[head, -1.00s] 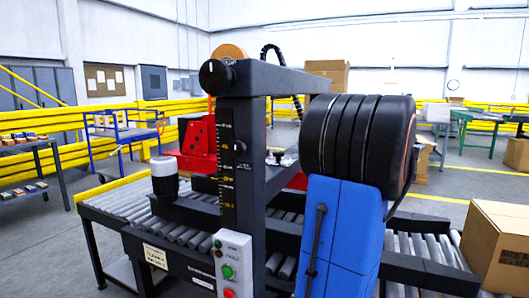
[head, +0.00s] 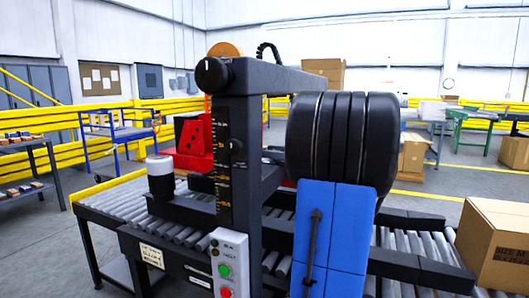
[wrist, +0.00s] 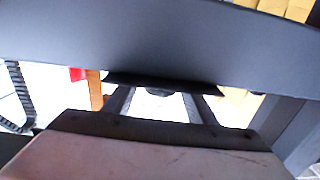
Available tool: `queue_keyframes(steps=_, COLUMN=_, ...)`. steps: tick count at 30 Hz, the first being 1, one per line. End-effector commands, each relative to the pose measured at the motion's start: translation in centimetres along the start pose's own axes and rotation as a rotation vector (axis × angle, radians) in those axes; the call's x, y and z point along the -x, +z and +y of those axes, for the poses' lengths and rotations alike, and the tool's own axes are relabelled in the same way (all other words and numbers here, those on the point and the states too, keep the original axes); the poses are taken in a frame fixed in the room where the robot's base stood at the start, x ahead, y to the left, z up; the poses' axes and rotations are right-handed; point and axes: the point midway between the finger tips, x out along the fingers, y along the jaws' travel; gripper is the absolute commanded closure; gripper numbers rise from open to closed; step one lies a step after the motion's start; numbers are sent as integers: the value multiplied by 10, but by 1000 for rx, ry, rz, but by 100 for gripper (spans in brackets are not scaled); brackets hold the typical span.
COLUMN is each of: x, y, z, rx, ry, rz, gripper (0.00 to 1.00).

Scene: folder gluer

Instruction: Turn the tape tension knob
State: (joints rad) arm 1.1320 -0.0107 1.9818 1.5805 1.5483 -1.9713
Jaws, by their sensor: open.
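A large round black knob (head: 211,75) sits at the top of the dark upright post (head: 238,190) of the machine, in the head view. A smaller dark knob (head: 235,146) sticks out of the post beside its yellow scale. I cannot tell which one is the tape tension knob. An orange-tan tape roll (head: 225,49) shows behind the top of the post. My gripper (wrist: 160,98) is open in the wrist view, its two dark fingers apart. A small dark shape, not clear, shows between them. The gripper is hidden behind my own arm in the head view.
A wide dark grey beam (wrist: 160,42) crosses the wrist view, close in front of my gripper. A grey crossbar (head: 285,78) runs back from the post. A control box (head: 229,262) with green and red buttons is low on the post. A carton (head: 497,240) stands at right.

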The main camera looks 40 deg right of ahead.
Motion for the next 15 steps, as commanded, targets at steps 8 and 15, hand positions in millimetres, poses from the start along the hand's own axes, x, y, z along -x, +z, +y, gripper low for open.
queue_keyframes(steps=8, x=-27, y=0, z=0, rx=0, ry=-1, rz=-1, gripper=49)
queue_keyframes(steps=15, x=-32, y=0, z=0, rx=0, ry=0, rz=0, gripper=49)
